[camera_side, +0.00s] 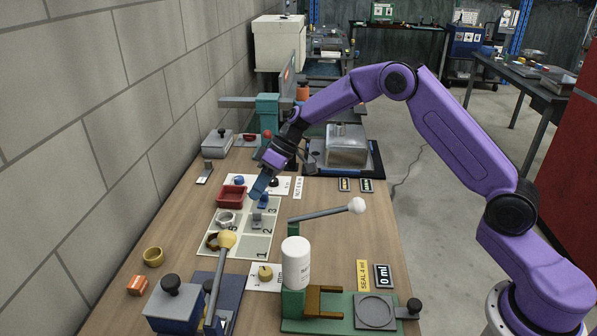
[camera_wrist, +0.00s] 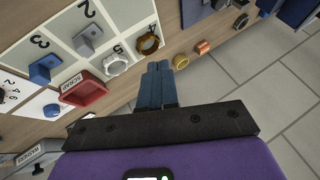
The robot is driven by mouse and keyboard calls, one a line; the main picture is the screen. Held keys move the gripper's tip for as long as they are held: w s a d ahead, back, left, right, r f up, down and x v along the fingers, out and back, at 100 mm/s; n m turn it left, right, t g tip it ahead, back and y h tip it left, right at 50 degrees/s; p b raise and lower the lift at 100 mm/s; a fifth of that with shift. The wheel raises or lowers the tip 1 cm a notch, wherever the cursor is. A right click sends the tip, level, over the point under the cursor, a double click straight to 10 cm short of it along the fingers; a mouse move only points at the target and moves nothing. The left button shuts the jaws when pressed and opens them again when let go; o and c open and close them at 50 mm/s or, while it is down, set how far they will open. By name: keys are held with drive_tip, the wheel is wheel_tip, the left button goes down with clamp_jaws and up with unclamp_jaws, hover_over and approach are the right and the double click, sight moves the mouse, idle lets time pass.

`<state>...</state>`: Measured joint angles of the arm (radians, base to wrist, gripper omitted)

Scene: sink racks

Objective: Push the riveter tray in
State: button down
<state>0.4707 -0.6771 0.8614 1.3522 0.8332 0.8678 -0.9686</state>
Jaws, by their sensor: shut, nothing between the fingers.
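I cannot tell for sure which part is the riveter tray. A green-based lever station (camera_side: 330,327) at the front right carries a grey square plate (camera_side: 375,312) with a round recess and a dark knob at its right end. A blue-based lever station (camera_side: 228,292) with a yellow ball knob stands at the front left. My gripper (camera_side: 258,190) is above the numbered mat (camera_side: 262,243), near the red scrap bin (camera_side: 231,199), away from both stations. In the wrist view, its blue fingers (camera_wrist: 157,84) are together and empty.
A white ring (camera_wrist: 115,65), a copper ring (camera_wrist: 148,43) and a blue bracket (camera_wrist: 45,68) lie on the mat. A white bottle (camera_side: 296,264) rises from the green station. A block wall (camera_side: 90,150) runs along the left. A teal post (camera_side: 267,118) stands farther back.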

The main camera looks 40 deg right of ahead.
wheel_tip(320, 180, up, 13)
drive_tip(key=s+a+r+n+g+h, duration=0.1)
drive_tip(key=s+a+h, duration=0.1)
drive_tip(key=s, duration=0.8)
drive_tip(key=s+a+r+n+g+h, duration=0.1)
drive_tip(key=s+a+r, duration=0.1)
drive_tip(key=s, duration=0.7)
drive_tip(key=s+d+f+n+h, duration=0.1)
drive_tip(key=s+d, duration=0.3)
drive_tip(key=s, duration=0.4)
drive_tip(key=s+d+f+n+h, duration=0.1)
drive_tip(key=s+d+f, duration=0.3)
drive_tip(key=s, duration=0.4)
drive_tip(key=s+d+f+n+t+h, duration=0.1)
drive_tip(key=s+d+f+h, duration=0.1)
drive_tip(key=s+d, duration=0.4)
drive_tip(key=shift+s+f, duration=0.55)
drive_tip(key=shift+s, duration=0.55)
